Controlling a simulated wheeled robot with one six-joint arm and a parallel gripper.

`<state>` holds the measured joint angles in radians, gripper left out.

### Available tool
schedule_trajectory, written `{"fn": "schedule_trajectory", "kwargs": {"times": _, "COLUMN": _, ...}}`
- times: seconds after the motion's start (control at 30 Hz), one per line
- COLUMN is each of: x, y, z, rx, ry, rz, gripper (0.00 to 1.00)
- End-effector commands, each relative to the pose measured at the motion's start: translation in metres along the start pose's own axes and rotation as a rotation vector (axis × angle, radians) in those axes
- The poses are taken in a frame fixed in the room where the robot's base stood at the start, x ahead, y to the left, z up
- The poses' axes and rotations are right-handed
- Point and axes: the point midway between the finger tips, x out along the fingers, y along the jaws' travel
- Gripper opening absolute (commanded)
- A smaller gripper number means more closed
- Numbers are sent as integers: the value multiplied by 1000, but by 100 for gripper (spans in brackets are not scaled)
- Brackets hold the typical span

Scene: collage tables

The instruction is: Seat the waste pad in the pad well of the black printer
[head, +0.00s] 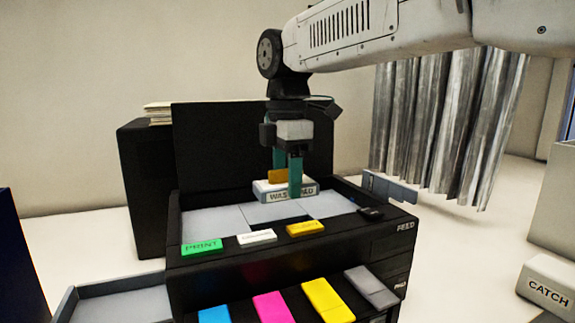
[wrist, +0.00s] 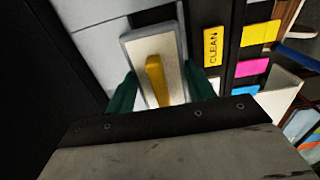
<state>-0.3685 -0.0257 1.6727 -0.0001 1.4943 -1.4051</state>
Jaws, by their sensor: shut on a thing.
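The waste pad (head: 265,188) is a pale block with a grey rim, a label partly reading "WAS...", and a yellow grip on top. My gripper (head: 287,178) points down with its green fingers shut on it. In the wrist view the pad (wrist: 140,55) lies between the two green fingers (wrist: 158,92), with its yellow grip (wrist: 155,80) in the middle. The black printer (head: 190,268) has its lid raised. The pad is over the printer's open top, which shows light grey panels (head: 215,222). I cannot tell whether the pad touches them, nor make out the pad well.
Green, white and yellow buttons (head: 306,229) line the printer's front edge. Blue, magenta, yellow and grey blocks (head: 270,307) sit below. A grey tray (head: 115,300) is at left. A "CATCH" box (head: 548,285) stands at right. The raised lid (head: 225,140) stands behind my gripper.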

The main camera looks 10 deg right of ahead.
Motion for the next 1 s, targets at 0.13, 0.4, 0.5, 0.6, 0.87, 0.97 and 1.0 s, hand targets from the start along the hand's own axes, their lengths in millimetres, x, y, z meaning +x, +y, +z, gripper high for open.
{"fn": "schedule_trajectory", "kwargs": {"times": 0.13, "x": 16, "y": 0, "z": 1, "rx": 1, "ry": 0, "rz": -2, "gripper": 30}}
{"fn": "schedule_trajectory", "kwargs": {"times": 0.4, "x": 42, "y": 0, "z": 2, "rx": 3, "ry": 0, "rz": -1, "gripper": 30}}
{"fn": "schedule_trajectory", "kwargs": {"times": 0.5, "x": 51, "y": 0, "z": 2, "rx": 3, "ry": 0, "rz": -1, "gripper": 30}}
{"fn": "schedule_trajectory", "kwargs": {"times": 0.6, "x": 57, "y": 0, "z": 2, "rx": 3, "ry": 0, "rz": -1, "gripper": 30}}
{"fn": "schedule_trajectory", "kwargs": {"times": 0.87, "x": 64, "y": 0, "z": 2, "rx": 3, "ry": 0, "rz": 0, "gripper": 30}}
{"fn": "schedule_trajectory", "kwargs": {"times": 0.97, "x": 64, "y": 0, "z": 2, "rx": 3, "ry": 0, "rz": 0, "gripper": 30}}
{"fn": "schedule_trajectory", "kwargs": {"times": 1.0, "x": 64, "y": 0, "z": 2, "rx": 3, "ry": 0, "rz": 0, "gripper": 30}}
